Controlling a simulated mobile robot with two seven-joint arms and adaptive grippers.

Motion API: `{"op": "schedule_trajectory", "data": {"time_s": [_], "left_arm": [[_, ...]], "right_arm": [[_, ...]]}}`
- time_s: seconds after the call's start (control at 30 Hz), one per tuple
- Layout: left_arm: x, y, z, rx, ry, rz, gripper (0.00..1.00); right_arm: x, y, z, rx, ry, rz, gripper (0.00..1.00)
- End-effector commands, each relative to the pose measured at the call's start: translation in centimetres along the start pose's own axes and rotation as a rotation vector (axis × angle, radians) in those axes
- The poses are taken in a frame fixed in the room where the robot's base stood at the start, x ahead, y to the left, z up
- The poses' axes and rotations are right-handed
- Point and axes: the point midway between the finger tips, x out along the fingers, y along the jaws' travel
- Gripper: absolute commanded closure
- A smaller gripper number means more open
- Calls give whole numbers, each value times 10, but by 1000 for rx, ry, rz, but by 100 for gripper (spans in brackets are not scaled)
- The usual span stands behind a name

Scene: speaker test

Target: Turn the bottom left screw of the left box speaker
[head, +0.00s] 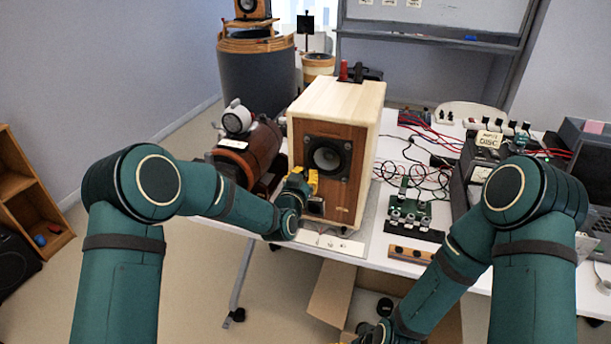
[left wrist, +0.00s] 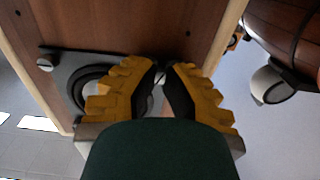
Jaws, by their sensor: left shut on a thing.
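The left box speaker (head: 341,207) is a light wooden box with a brown front, standing on the white table. Its dark round driver (head: 328,158) sits in a dark plate with screws at its corners. My left gripper (head: 304,181), with yellow fingers, is at the plate's lower left corner. In the left wrist view, where the speaker appears upside down, the fingers (left wrist: 165,75) close on the bottom left screw (left wrist: 160,79), which they mostly hide. Another plate screw (left wrist: 44,65) shows free at left. My right gripper (head: 374,332) is low at the bottom edge, partly cut off; its jaws are unclear.
A reddish-brown cylindrical speaker (head: 246,152) lies close to the left of the box. A board with several knobs (head: 408,213) and loose cables are on the table at right. An open cardboard box (head: 335,290) is on the floor below.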

Motion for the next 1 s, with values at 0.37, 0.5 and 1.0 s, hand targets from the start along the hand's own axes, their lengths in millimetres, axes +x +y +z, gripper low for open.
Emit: {"op": "schedule_trajectory", "data": {"time_s": [0.37,0.5,1.0], "left_arm": [[0,1,0,277,-1,1,100],[0,0,1,340,-1,0,100],[0,-1,1,401,-3,0,100]], "right_arm": [[0,0,0,0,0,0,6],[0,0,0,0,0,0,6],[0,0,0,0,0,0,6]]}}
